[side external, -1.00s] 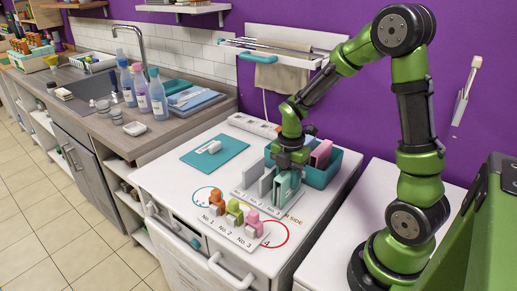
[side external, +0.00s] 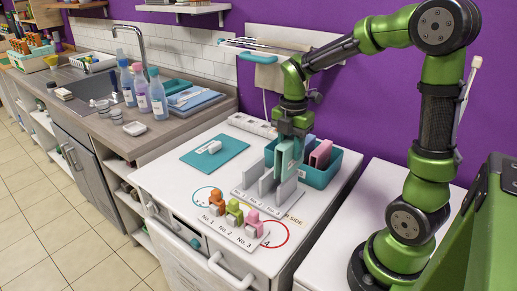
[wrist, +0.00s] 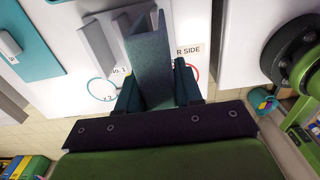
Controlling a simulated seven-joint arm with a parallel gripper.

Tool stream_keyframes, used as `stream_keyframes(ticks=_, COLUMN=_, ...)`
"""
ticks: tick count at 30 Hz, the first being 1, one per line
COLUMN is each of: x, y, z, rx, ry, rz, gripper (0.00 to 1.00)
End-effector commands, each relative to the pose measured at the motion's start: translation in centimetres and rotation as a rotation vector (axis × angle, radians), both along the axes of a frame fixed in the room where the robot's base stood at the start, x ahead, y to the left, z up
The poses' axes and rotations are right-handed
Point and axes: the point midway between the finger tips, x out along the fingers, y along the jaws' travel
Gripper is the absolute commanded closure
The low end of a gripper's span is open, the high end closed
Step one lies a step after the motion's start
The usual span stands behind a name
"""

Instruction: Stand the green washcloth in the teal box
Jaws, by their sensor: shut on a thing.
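My gripper (side external: 292,133) is shut on the green washcloth (side external: 287,156). The cloth hangs upright below the fingers, above the grey slotted rack (side external: 262,191) and in front of the teal box. In the wrist view the cloth (wrist: 149,62) is a dark green upright piece between the two fingers (wrist: 157,92). The teal box (side external: 325,179) stands at the back right of the white top, open upward, with a pink cloth (side external: 320,154) upright inside. My gripper and the cloth hide part of the box's left side.
A white strip with orange, green and pink pieces (side external: 234,212), labelled No. 1 to No. 3, lies in front of the rack. A teal mat (side external: 206,158) with a white item lies at left. A white bar (side external: 253,125) lies along the back. A towel rail (side external: 270,54) is on the wall behind.

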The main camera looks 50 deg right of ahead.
Motion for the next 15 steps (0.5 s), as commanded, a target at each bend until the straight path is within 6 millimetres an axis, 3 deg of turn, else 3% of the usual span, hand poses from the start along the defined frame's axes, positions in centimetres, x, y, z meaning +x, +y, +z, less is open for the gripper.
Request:
stream_keyframes(ticks=11, x=0.0, y=0.0, z=0.4, rx=-0.001, ry=-0.001, rz=0.000, gripper=0.95)
stream_keyframes(ticks=15, x=0.1, y=0.0, z=1.5, rx=-0.002, ry=-0.004, rz=0.001, gripper=0.95)
